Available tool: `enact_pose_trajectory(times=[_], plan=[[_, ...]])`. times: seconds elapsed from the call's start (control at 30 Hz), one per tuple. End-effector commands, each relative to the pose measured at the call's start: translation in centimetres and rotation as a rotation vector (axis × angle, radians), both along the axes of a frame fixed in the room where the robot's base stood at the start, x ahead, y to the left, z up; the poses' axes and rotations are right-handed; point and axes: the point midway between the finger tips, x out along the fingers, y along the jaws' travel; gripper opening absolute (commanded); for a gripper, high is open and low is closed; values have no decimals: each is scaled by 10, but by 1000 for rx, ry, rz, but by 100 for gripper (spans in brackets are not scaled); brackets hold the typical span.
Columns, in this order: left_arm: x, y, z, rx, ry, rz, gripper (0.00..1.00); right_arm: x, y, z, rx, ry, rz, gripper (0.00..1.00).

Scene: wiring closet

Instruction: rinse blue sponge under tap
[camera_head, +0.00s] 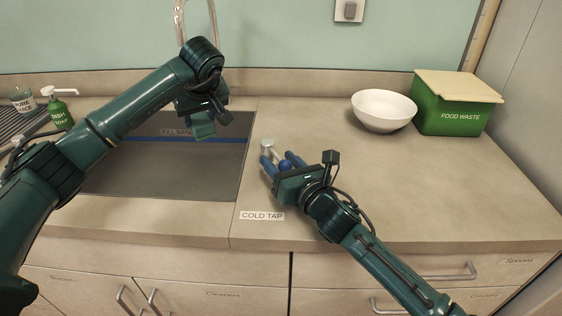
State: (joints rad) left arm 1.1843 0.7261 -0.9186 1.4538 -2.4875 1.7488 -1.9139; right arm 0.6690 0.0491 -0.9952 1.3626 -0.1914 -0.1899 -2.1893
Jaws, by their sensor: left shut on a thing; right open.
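My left gripper (203,112) is over the sink (165,180), near the tap spout (180,25). It is shut on a teal-blue block, apparently the sponge (203,131), mostly hidden by the gripper. The spout rises behind my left arm, and its outlet is hidden. I cannot see any water running. My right gripper (281,161) is open on the counter right of the sink. Its blue fingers are on either side of a round blue knob (285,166) by a metal fitting (267,147). Contact is unclear. A "COLD TAP" label (262,215) lies in front.
A white bowl (384,111) and a green "FOOD WASTE" bin (453,112) stand at the back right. A green dish soap bottle (59,112) and a jar (23,100) stand at left. A blue "FILL BAND" line (225,140) crosses the sink.

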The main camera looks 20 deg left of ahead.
Motion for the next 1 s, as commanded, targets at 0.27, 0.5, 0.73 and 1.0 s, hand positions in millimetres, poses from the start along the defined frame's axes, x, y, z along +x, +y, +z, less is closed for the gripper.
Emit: enact_pose_trajectory(times=[0.27,0.5,0.73,1.0], plan=[[0,0,0,0,0,0,11,1,1,0,1,1,0,50],[0,0,0,0,0,0,11,1,1,0,1,1,0,32],[0,0,0,0,0,0,11,1,1,0,1,1,0,13],[0,0,0,0,0,0,11,1,1,0,1,1,0,0]])
